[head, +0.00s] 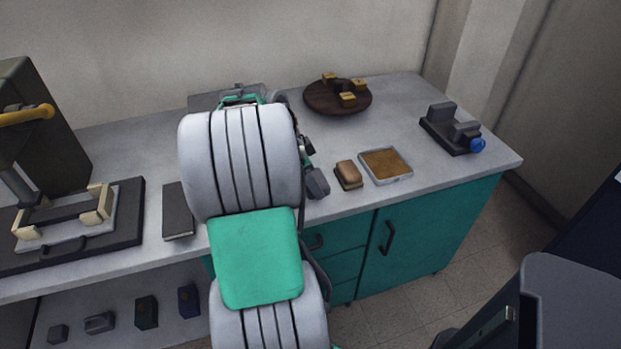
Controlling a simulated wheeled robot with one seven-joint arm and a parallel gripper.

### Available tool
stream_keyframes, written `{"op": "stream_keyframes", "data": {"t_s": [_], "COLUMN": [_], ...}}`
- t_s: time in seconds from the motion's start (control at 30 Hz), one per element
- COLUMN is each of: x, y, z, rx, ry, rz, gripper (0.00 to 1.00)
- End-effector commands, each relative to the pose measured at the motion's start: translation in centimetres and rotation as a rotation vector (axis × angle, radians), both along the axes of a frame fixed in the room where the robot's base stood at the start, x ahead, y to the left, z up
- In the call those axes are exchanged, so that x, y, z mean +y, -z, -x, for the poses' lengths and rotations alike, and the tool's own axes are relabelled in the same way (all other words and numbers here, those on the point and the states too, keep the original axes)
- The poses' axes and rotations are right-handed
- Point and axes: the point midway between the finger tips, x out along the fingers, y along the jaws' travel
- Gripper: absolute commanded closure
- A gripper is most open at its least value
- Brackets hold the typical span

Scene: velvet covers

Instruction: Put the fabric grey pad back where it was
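A flat dark grey pad (178,211) lies on the light grey worktop, just left of my arm. Its right side is close to my arm, and I cannot tell its fabric from this view. A small dark grey block (317,183) shows at the right edge of my arm, near the worktop's front edge. I cannot tell whether it rests on the worktop or is held. My gripper is mostly hidden behind my large grey and green arm links, so its fingers and whatever is between them cannot be made out.
A brown-topped block (348,174) and a shallow tray with a brown inside (386,165) sit right of my arm. A round dark board (337,96) with yellowish blocks stands behind. A dark fixture with a blue knob (453,130) is at right. A press (40,130) stands at left.

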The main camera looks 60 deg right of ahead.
Motion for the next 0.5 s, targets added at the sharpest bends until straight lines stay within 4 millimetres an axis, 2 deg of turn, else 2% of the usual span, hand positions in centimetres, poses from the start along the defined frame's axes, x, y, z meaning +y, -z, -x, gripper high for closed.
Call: {"op": "stream_keyframes", "data": {"t_s": [0.27, 0.3, 0.5], "x": [-0.02, -0.02, -0.01], "y": [0.3, 0.22, 0.16], "z": [-0.02, -0.03, -0.02], "rx": [0.0, 0.0, 0.0], "ry": [0.0, 0.0, 0.0], "rz": [0.001, 0.001, 0.001], "gripper": [0.57, 0.17, 0.01]}}
